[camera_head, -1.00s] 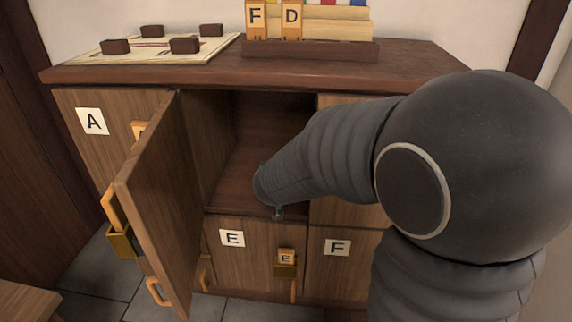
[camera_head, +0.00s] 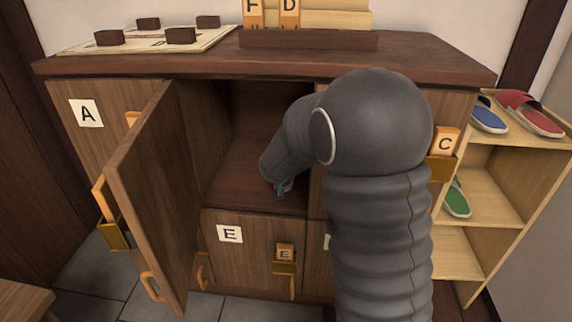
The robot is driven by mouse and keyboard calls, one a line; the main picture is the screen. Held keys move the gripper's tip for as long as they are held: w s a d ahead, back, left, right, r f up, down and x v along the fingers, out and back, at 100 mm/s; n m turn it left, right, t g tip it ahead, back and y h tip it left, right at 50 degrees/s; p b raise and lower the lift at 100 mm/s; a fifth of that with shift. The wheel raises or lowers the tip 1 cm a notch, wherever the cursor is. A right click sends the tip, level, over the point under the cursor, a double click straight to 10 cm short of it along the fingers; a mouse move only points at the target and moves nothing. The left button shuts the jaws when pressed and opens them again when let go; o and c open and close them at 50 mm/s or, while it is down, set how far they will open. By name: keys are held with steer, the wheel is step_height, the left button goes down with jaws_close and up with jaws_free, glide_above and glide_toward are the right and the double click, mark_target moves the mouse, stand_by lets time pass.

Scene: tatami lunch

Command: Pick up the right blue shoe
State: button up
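One blue shoe (camera_head: 487,117) shows on the top shelf of the rack at the right, partly hidden behind the cabinet's edge. I cannot tell whether it is the right or left one of a pair. My gripper (camera_head: 281,190) is at the mouth of the open upper middle compartment (camera_head: 235,175), well to the left of the blue shoe. Only a small dark tip of it shows below my arm. I cannot tell if it is open or shut. No shoe shows in the visible part of the compartment, but my arm hides its right side.
The open door (camera_head: 155,200) sticks out to the left of my arm. The wooden shoe rack (camera_head: 487,190) also holds a red shoe (camera_head: 530,113) and a green shoe (camera_head: 457,199). The cabinet top (camera_head: 400,62) carries a game board (camera_head: 150,38) and a block rack (camera_head: 310,40).

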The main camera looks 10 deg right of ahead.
steer(key=shift+w+f, duration=0.1)
steer(key=shift+w, duration=0.15)
steer(key=c, duration=1.5)
steer(key=shift+c, duration=0.2)
